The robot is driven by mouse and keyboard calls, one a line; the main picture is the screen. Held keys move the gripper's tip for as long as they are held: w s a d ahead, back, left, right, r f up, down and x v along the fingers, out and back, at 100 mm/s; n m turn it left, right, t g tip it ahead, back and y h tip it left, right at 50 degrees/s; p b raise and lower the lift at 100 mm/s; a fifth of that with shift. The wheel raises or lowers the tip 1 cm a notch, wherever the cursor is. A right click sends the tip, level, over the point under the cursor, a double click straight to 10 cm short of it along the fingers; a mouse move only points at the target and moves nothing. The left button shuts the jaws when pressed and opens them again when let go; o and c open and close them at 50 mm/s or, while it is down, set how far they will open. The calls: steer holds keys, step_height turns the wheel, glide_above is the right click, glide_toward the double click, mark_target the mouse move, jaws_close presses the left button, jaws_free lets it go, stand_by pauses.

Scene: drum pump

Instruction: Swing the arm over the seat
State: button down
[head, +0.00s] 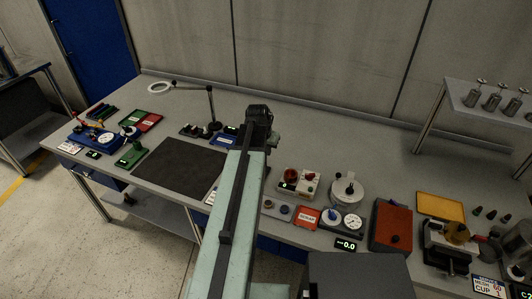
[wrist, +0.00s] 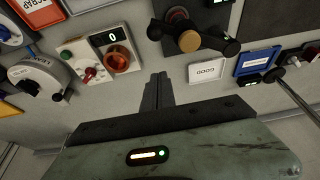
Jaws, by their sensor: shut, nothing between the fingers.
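My gripper (wrist: 158,91) is shut and empty in the wrist view, over the bench. In the head view my arm reaches forward over the bench, and my fingertips cannot be made out. A dark fixture with a tan round knob (wrist: 189,41) and black arms ending in knobs stands just above my fingers in the wrist view, apart from them. My arm hides it in the head view. I cannot tell which part is the swing arm and which the seat. A white GOOD plate (wrist: 207,70) lies beside it.
A cream control box (head: 299,183) shows 0 beside an orange knob. A white round device (head: 347,194) and a red SCRAP tray (head: 307,217) are to the right. A dark mat (head: 182,165) lies left. A lamp stand (head: 211,105) rises behind it.

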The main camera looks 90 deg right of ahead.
steer(key=p+v, duration=0.4)
steer(key=v, duration=0.3)
steer(key=shift+w+p, duration=0.35)
